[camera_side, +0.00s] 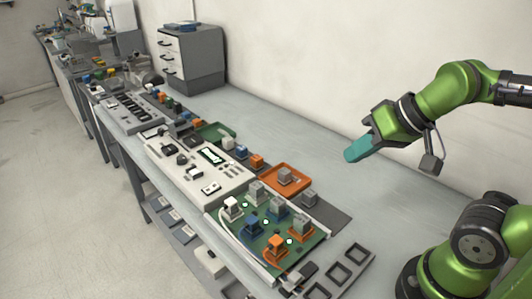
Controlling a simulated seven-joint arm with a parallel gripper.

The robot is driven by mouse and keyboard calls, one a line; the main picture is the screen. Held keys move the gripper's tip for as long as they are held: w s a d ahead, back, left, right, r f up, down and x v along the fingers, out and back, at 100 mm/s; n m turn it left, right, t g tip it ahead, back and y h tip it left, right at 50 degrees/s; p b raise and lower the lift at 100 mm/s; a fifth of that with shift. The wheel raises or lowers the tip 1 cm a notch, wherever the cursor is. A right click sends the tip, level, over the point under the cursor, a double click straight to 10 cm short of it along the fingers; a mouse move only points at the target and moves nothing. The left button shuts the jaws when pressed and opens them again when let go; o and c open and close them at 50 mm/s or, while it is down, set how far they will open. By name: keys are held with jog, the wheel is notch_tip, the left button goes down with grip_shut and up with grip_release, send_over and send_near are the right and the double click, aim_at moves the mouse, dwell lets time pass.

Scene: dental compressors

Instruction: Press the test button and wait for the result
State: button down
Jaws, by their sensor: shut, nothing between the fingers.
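My gripper (358,149) is shut and empty, its teal fingers held in the air above the right part of the bench. A white test panel (176,168) lies at the middle of the bench, left of and below my gripper in the picture, well apart from it. The panel carries a small dark display (212,155) with light marks too small to read. A small white block with a dark spot (210,188) sits near the panel's front edge. I cannot tell which part is the test button.
A green board (265,245) with grey, white, blue and orange blocks stands in front of the panel. An orange tray (298,182) holds a grey block. Dark frames (340,273) lie at the front. A drawer cabinet (191,60) stands behind.

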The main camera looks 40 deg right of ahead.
jog(key=m+t+h, duration=0.1)
jog(key=m+t, duration=0.1)
jog(key=m, duration=0.2)
send_over(197, 173)
notch_tip(197, 173, down, 9)
jog(key=shift+w+r, duration=0.1)
jog(key=shift+r, duration=0.1)
jog(key=shift+f, duration=0.1)
jog(key=shift+f, duration=4.35)
